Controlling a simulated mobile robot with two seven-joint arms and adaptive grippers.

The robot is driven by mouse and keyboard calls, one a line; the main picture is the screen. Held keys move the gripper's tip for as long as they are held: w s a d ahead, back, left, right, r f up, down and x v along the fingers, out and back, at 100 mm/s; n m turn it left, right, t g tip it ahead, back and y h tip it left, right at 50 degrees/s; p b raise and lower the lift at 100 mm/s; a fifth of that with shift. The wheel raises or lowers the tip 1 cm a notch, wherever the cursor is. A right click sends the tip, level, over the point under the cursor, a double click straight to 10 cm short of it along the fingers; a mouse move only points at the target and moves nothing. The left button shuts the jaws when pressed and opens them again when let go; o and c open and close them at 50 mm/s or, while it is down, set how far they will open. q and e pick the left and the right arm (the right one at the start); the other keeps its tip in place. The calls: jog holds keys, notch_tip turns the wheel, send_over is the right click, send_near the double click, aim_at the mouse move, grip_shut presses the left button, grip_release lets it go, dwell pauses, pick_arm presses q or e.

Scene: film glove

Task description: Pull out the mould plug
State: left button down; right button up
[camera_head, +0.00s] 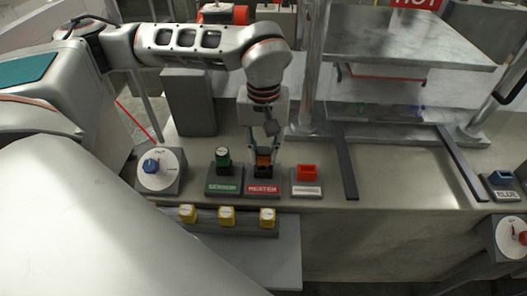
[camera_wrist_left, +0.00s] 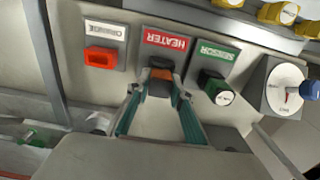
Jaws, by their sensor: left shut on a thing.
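An orange-and-black plug (camera_head: 263,158) sits upright in the black socket on the base with the red HEATER label (camera_head: 263,189). My left gripper (camera_head: 264,152) points down at it, with one finger on each side, shut on the plug. I cannot see a gap between plug and socket. No plug carries a readable mould label. My right gripper is not in view.
A green-and-black plug (camera_head: 222,158) stands close left at the SENSOR label; a red block (camera_head: 306,172) stands close right. A dial (camera_head: 160,168) is farther left. Yellow knobs (camera_head: 227,215) line the front. A metal post (camera_head: 311,70) and press plate (camera_head: 410,40) rise behind right.

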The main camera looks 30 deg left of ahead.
aim_at(264, 150)
pick_arm(q)
jog(key=shift+r+p, duration=1.3)
jog(key=shift+r, duration=0.25)
jog(key=shift+r+p, duration=0.6)
jog(key=shift+r, duration=0.1)
jog(key=shift+r, duration=0.1)
jog(key=shift+r+p, duration=1.35)
jog(key=shift+r, duration=0.05)
